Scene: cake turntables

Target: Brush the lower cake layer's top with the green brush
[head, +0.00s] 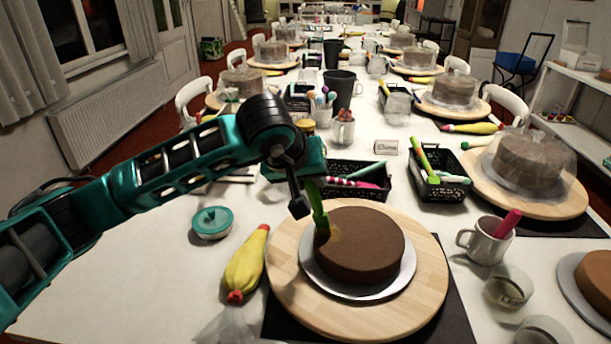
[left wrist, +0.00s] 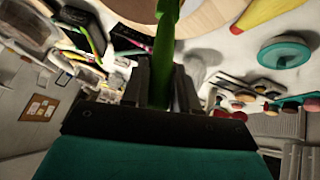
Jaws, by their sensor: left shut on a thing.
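A round brown cake layer (head: 368,248) lies on a silver board (head: 344,289) on a wooden turntable (head: 425,290) at the front centre. My left gripper (head: 305,190) is shut on the green brush (head: 320,214), just above the cake's back left side. The brush points down, and its tip meets the cake's top left edge or hangs just over it; I cannot tell which. A lighter patch shows on the cake beside the tip. In the left wrist view the green brush (left wrist: 164,60) stands between the fingers. My right gripper is not in view.
A yellow piping bag (head: 247,265) and a teal-lidded jar (head: 212,222) are left of the turntable. Black baskets (head: 437,187) stand behind it. A mug (head: 484,241) and glass jars (head: 508,287) are at right. A covered cake (head: 530,165) is further right.

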